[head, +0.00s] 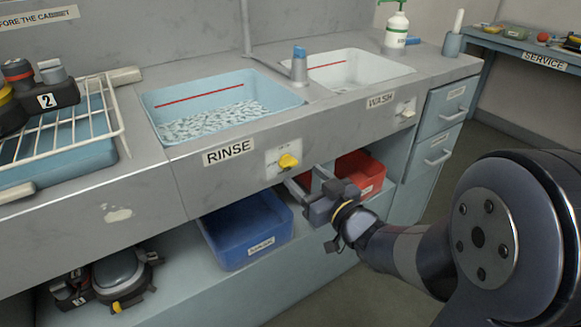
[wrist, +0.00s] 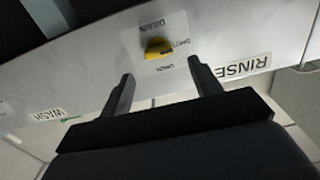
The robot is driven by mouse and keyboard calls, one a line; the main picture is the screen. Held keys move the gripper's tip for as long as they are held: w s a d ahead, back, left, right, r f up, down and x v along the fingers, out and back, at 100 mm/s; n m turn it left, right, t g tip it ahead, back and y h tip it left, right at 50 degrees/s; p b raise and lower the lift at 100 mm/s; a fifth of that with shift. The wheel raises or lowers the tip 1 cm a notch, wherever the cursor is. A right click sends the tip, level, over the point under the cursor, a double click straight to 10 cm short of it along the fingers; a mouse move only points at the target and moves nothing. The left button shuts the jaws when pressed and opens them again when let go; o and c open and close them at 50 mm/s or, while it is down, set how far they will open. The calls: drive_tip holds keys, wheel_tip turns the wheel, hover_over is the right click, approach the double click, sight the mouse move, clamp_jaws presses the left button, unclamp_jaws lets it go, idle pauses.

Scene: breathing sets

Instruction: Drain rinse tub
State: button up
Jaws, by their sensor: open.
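The rinse tub (head: 290,100) is a light blue basin in the grey counter, with a red line on its back wall. Pale, speckled rippling covers its lower part; I cannot tell the liquid's depth. Below, next to the RINSE label (head: 229,152), a yellow knob (head: 288,161) sits on a white plate. In the wrist view the knob (wrist: 158,46) is ahead of my fingertips, roughly centred between them, and the plate's words appear upside down. My gripper (head: 305,182) is open and empty, just below and in front of the knob; its fingers (wrist: 160,72) appear apart from it.
The wash basin (head: 355,72) is to the right, with its own pale knob (head: 405,108). A blue bin (head: 245,232) and a red bin (head: 360,172) stand on the shelf below. A wire rack (head: 65,130) with breathing gear is at left.

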sight(291, 164)
drive_tip(key=x, duration=0.6)
drive_tip(key=shift+b, duration=0.3)
drive_tip(key=shift+c, duration=0.2)
drive_tip(key=c, duration=1)
